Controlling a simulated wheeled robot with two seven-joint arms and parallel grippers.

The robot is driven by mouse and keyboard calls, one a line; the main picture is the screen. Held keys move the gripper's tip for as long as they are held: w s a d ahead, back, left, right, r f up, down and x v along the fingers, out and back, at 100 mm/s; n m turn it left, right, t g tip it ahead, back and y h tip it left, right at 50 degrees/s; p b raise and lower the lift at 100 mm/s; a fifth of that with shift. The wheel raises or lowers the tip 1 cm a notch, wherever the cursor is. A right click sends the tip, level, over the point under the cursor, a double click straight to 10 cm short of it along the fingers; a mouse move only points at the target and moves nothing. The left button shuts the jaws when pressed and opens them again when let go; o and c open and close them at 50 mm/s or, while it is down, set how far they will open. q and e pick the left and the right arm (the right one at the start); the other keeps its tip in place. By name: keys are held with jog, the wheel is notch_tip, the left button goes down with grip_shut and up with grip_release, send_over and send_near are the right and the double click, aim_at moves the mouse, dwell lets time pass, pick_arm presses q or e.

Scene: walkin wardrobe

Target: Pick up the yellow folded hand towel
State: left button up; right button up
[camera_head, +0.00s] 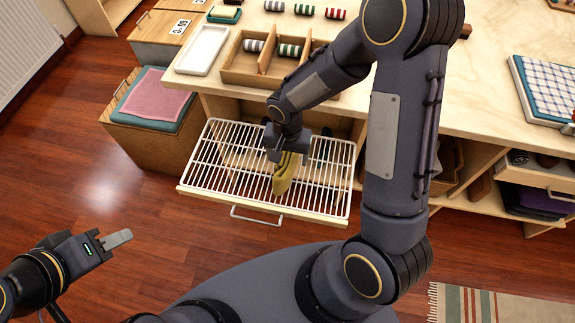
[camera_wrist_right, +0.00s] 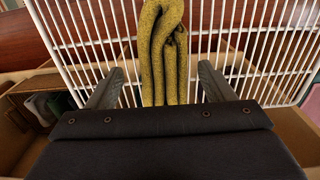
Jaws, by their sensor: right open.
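The yellow folded hand towel (camera_head: 285,177) stands on the white wire rack (camera_head: 224,173) of a pulled-out drawer. My right gripper (camera_head: 288,156) is above it, pointing down, with its far end partly hiding the towel. In the right wrist view the towel (camera_wrist_right: 164,55) shows its folds between the two fingers of the right gripper (camera_wrist_right: 160,88). The fingers are open, with a gap on each side of the towel. My left gripper (camera_head: 122,240) is at the lower left over the floor, far from the towel; only one finger shows clearly.
The drawer's handle (camera_head: 256,217) faces me. The counter above holds a divided wooden tray (camera_head: 240,72) with rolled cloths and a white tray (camera_head: 202,49). A wooden box (camera_head: 150,140) with pink and teal cloths stands left of the drawer. The floor at left is clear.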

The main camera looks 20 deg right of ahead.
notch_tip(320, 180, down, 4)
jog(key=shift+f, duration=0.1)
jog(key=c, duration=1.2)
jog(key=shift+c, duration=0.2)
jog(key=shift+r, duration=0.2)
